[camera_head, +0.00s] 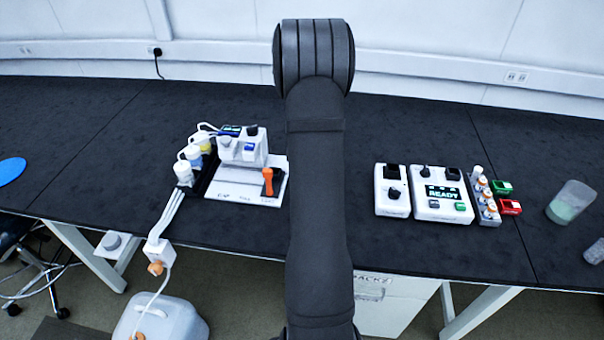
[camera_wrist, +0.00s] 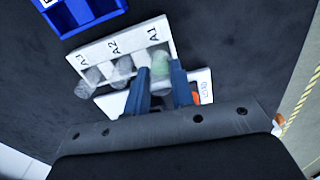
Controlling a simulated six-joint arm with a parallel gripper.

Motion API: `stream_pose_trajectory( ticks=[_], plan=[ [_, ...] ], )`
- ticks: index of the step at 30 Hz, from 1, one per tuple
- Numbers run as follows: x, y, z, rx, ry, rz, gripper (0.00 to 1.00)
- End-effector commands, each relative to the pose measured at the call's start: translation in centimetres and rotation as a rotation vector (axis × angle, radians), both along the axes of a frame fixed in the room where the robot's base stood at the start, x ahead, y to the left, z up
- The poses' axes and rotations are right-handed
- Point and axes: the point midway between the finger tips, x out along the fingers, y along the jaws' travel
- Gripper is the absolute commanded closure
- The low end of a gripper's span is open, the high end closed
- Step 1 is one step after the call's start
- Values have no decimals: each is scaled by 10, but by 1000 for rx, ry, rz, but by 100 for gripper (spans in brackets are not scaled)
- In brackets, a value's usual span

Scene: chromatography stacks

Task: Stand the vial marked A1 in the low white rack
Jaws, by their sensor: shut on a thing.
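The low white rack (camera_wrist: 82,57), with labels A3, A2 and A1 along it, shows in the wrist view. Two clear vials stand at it, one by A3 (camera_wrist: 91,75) and one by A2 (camera_wrist: 122,68). A vial with pale green contents (camera_wrist: 160,64) is at the A1 end, between the blue fingers of my gripper (camera_wrist: 161,76). My gripper is shut on this vial. Its lower part is hidden, and I cannot tell whether it is seated in the rack or just above it. In the head view my arm hides the gripper and this rack.
A blue rack (camera_wrist: 62,22) lies beyond the white one. A white plate with an orange handle (camera_head: 268,182) is left of my arm in the head view. White instruments (camera_head: 442,195) and a beaker (camera_head: 571,201) stand to the right.

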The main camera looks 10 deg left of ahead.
Motion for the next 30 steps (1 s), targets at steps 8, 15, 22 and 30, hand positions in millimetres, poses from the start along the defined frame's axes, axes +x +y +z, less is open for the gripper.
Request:
stream_pose_trajectory(
  ticks=[8, 15, 22, 30],
  plan=[
    [0, 0, -1, 0, 0, 0, 100],
    [0, 0, -5, 0, 0, 0, 100],
    [0, 0, -10, 0, 1, 0, 100],
    [0, 0, -15, 0, 1, 0, 100]
  ],
)
